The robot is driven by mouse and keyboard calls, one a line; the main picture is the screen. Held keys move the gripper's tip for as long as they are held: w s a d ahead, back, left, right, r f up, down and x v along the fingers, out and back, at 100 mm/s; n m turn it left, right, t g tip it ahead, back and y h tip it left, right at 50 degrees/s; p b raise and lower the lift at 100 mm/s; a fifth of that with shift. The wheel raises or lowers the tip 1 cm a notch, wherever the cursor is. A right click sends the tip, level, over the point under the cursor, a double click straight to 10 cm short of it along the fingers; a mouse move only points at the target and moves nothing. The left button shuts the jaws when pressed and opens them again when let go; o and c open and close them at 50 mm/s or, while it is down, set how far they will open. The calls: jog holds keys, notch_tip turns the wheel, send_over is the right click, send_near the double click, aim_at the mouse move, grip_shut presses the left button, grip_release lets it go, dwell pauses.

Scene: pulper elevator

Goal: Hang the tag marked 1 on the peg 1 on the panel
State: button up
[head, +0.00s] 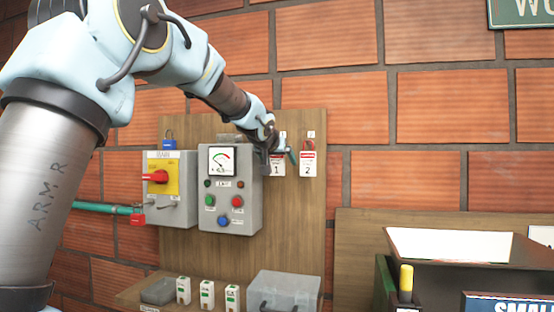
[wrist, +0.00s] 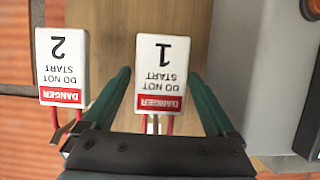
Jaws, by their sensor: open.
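The tag marked 1 (wrist: 160,65) is a white and red "DANGER DO NOT START" card with red prongs, upside down in the wrist view. In the head view the tag marked 1 (head: 277,168) is upright against the wooden panel (head: 180,256), right of the grey meter box. My gripper (head: 281,152) is at its upper part. In the wrist view my gripper (wrist: 158,76) is open, with one green finger on each side of the tag.
The tag marked 2 (head: 308,165) hangs close to the right; it also shows left of my fingers in the wrist view (wrist: 61,65). The meter box (head: 230,190) stands close left. A switch box (head: 170,190), small white-green items (head: 207,294) and a clear bin (head: 285,290) are nearby.

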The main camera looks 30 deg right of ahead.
jog(key=b+v, duration=0.2)
jog(key=v, duration=0.9)
jog(key=w+a+f+n+g+y, duration=0.25)
jog(key=a+f+y, duration=0.35)
jog(key=a+f, duration=1.55)
jog(key=s+a+f+n+g+y, duration=0.3)
jog(key=s+a+f+n+g, duration=0.2)
jog(key=s+a+f, duration=1.1)
notch_tip(320, 180, down, 3)
jog(key=shift+s+a+f+g, duration=0.15)
jog(key=shift+s+a+g, duration=0.25)
jog(key=shift+a, duration=0.55)
